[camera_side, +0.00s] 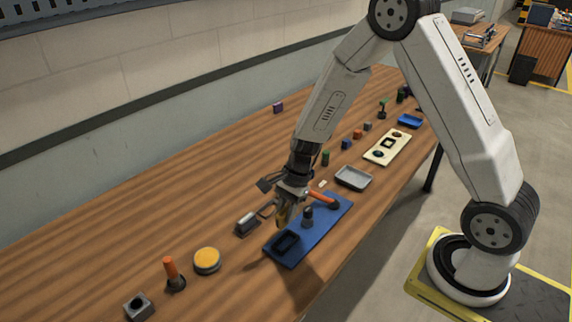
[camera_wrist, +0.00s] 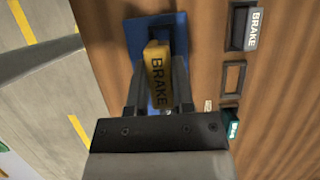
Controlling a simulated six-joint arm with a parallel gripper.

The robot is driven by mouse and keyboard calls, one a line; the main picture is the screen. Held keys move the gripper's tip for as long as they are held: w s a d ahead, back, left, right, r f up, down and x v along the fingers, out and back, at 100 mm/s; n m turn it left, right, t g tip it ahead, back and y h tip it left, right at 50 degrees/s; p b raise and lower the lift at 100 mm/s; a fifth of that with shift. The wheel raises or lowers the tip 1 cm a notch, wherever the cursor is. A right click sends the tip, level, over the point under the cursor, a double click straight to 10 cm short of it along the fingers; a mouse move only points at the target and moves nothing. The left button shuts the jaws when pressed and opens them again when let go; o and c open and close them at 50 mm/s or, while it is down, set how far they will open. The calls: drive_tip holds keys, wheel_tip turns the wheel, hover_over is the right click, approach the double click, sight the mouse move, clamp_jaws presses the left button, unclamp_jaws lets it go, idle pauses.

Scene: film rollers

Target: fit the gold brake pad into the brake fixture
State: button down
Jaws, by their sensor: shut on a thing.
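The gold brake pad (camera_wrist: 157,62), lettered BRAKE, is gripped between the two fingers of my gripper (camera_wrist: 158,88) in the wrist view. In the side view my gripper (camera_side: 285,207) holds the pad above the far left edge of a blue board (camera_side: 318,226). The board carries a black rectangular frame (camera_side: 286,243) and a grey peg; the pad appears apart from the frame. A dark block with a BRAKE label (camera_wrist: 243,27) lies at upper right in the wrist view. I cannot tell for certain which of these is the brake fixture. The pad hides part of the board (camera_wrist: 178,32) there.
An orange-handled tool (camera_side: 322,198) lies at the board's far side. A grey tray (camera_side: 353,178) is to the right. A yellow round button (camera_side: 207,261), an orange peg (camera_side: 170,269) and a grey block (camera_side: 138,306) stand left. The table's back is mostly clear.

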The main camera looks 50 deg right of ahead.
sight(281, 248)
drive_tip(key=shift+f, duration=3.9)
drive_tip(key=shift+f, duration=0.2)
drive_tip(key=shift+c, duration=2)
unclamp_jaws()
drive_tip(key=shift+c, duration=0.8)
drive_tip(key=shift+o, duration=0.5)
drive_tip(key=shift+r, duration=3.5)
